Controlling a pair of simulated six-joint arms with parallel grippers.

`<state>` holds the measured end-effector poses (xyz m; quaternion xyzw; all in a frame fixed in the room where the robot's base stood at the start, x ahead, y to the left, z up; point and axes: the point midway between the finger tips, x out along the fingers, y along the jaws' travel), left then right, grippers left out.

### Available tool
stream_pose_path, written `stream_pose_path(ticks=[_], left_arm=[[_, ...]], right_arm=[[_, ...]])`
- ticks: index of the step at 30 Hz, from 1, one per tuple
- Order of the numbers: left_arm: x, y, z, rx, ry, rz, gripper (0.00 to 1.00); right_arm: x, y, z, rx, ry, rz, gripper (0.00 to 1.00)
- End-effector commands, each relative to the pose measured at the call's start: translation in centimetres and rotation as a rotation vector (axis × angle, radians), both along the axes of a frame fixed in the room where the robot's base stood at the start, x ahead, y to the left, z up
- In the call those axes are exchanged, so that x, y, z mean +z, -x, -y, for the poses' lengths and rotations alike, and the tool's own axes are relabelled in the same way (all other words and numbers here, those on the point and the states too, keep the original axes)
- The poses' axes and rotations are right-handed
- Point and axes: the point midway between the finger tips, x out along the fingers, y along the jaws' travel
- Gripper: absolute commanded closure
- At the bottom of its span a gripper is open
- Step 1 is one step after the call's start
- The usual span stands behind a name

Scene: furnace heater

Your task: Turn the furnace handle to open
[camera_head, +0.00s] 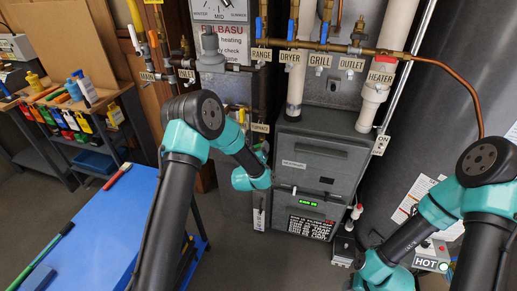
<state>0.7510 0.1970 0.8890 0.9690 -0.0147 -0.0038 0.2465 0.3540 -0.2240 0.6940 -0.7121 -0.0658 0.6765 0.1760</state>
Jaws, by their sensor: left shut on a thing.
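The furnace valve (262,146) is on the pipe just below the yellow FURNACE label (260,128), left of the grey furnace box. My left gripper (264,155) is at this valve, below the label. It is small and partly hidden by my own teal wrist, and it is shut on the furnace handle. The handle's exact angle is hard to make out. My right arm comes in from the right, and its wrist is low at the bottom edge; its gripper is out of the picture.
The grey furnace box (318,165) has a green display. Labelled pipes with blue-handled valves (293,30) run above it. A large dark tank (440,120) stands at right. A blue table (105,225) and a shelf with bottles (70,120) are at left.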

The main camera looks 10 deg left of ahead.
Motion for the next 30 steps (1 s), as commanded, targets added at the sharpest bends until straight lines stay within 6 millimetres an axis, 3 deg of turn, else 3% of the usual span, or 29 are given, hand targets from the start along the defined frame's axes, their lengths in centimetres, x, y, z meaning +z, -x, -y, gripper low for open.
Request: stream_pose_path(ticks=[1, 2, 9, 20, 26, 30], left_arm=[[0.0, 0.0, 0.0, 0.0, 0.0, 0.0, 0.62], [0.0, 0.0, 0.0, 0.0, 0.0, 0.0, 0.36], [0.0, 0.0, 0.0, 0.0, -0.001, 0.0, 0.13], [0.0, 0.3, 0.0, 0.0, -0.001, 0.0, 0.13], [0.0, 2.3, -0.1, 0.0, -0.001, -0.001, 0.13], [0.0, 4.7, -0.1, -0.001, -0.001, -0.003, 0.13]], right_arm=[[0.0, 0.0, 0.0, 0.0, 0.0, 0.0, 0.57], [0.0, 0.0, 0.0, 0.0, 0.0, 0.0, 0.57], [0.0, 0.0, 0.0, 0.0, 0.0, 0.0, 0.57], [0.0, 0.0, 0.0, 0.0, 0.0, 0.0, 0.57], [0.0, 0.0, 0.0, 0.0, 0.0, 0.0, 0.57], [0.0, 0.0, 0.0, 0.0, 0.0, 0.0, 0.57]])
